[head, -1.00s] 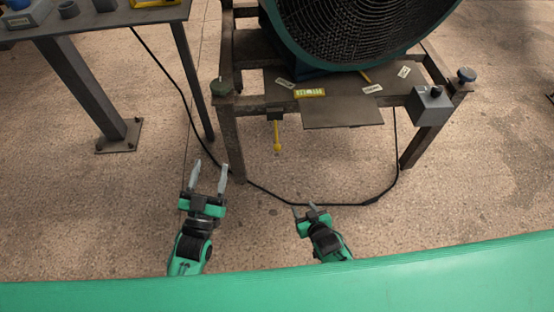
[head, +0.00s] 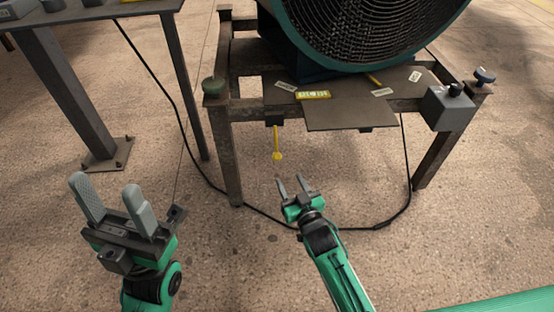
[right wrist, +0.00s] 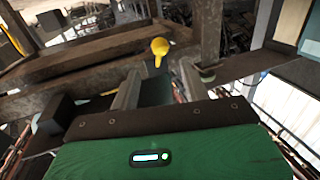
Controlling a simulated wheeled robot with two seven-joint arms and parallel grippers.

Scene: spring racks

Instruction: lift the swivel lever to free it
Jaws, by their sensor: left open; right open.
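The swivel lever (head: 277,142) is a thin yellow rod with a round knob at its lower end. It hangs down from a dark block under the front rail of the rusty rack. In the right wrist view its yellow knob (right wrist: 160,47) shows just beyond and between the fingers. My right gripper (head: 291,186) is open and empty, a little below the knob and apart from it. It also fills the lower part of the right wrist view (right wrist: 158,88). My left gripper (head: 115,203) is open and empty, raised at the left, well away from the lever.
The rusty rack (head: 226,150) carries a large dark spring drum (head: 370,30). A grey control box (head: 449,107) sits on its right corner. A black cable (head: 260,211) loops across the floor below. A table (head: 95,12) stands at the upper left. The floor between my grippers is free.

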